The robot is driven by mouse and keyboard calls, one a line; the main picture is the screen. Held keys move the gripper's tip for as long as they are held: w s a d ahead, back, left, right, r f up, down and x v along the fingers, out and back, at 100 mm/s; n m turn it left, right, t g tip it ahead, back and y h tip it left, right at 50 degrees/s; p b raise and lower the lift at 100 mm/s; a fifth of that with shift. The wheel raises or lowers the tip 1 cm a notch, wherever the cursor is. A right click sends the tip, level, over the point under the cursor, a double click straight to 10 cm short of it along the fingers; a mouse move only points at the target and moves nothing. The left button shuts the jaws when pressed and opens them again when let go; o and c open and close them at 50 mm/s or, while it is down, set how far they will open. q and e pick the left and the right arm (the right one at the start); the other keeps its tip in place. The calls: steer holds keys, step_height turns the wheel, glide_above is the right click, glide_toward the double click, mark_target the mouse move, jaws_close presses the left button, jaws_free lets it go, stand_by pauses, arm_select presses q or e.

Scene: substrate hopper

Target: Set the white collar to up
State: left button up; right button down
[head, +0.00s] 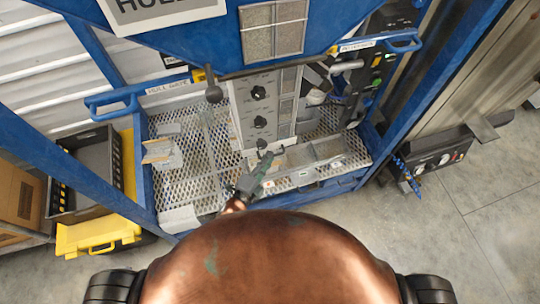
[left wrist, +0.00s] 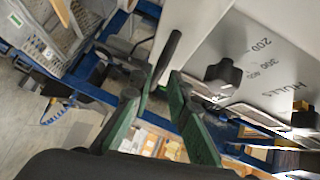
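A pale band at the foot of the grey knobbed panel (head: 245,115) looks like the white collar (head: 286,142), though it is small and partly hidden by my gripper. I cannot tell its setting. My left gripper (head: 266,160) reaches up to the panel's foot, below the lowest knob (head: 262,143). In the left wrist view, the two green-padded fingers (left wrist: 155,92) stand apart with nothing clearly between them. A dark rod (left wrist: 168,55) shows beyond the fingertips. A white panel marked HULLS (left wrist: 265,55) with a black knob (left wrist: 222,75) is to their right. My right gripper is not in view.
A mesh tray (head: 190,185) lies below the panel, with pale pieces (head: 162,153) on it. Blue frame posts and a blue hull gate handle (head: 125,98) flank the hopper.

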arm_select(q)
steer(key=v, duration=1)
steer(key=s+a+f+n+g+y, duration=0.25)
steer(key=a+f, duration=0.25)
steer(key=f, duration=0.8)
steer(key=s+a+f+n+g+y+b, duration=0.15)
steer(key=a+f+n, duration=0.3)
steer(key=f, duration=0.85)
steer(key=s+a+f+n+g+y+p, duration=0.1)
steer(key=s+a+f+n+g, duration=0.15)
steer(key=a+f, duration=0.65)
steer(key=s+a+f+n+g+y, duration=0.1)
steer(key=s+a+f+n, duration=0.1)
steer(key=s+f, duration=0.5)
steer(key=s+a+f+n+g+y, duration=0.1)
steer(key=s+a+f+n+g, duration=0.15)
steer(key=s+f, duration=0.45)
steer(key=s+a+f+n+g, duration=0.1)
steer(key=s+a+f+n, duration=0.1)
steer(key=s+f, duration=0.3)
steer(key=s+a+f+n+g+b, duration=0.1)
steer(key=s+f+n, duration=0.3)
steer(key=s, duration=0.8)
steer(key=shift+s+a+f+g+y, duration=0.2)
steer(key=shift+a+f+g+y, duration=0.2)
steer(key=shift+a+f+g, duration=0.4)
steer(key=shift+a+r, duration=0.1)
steer(key=shift+r, duration=0.05)
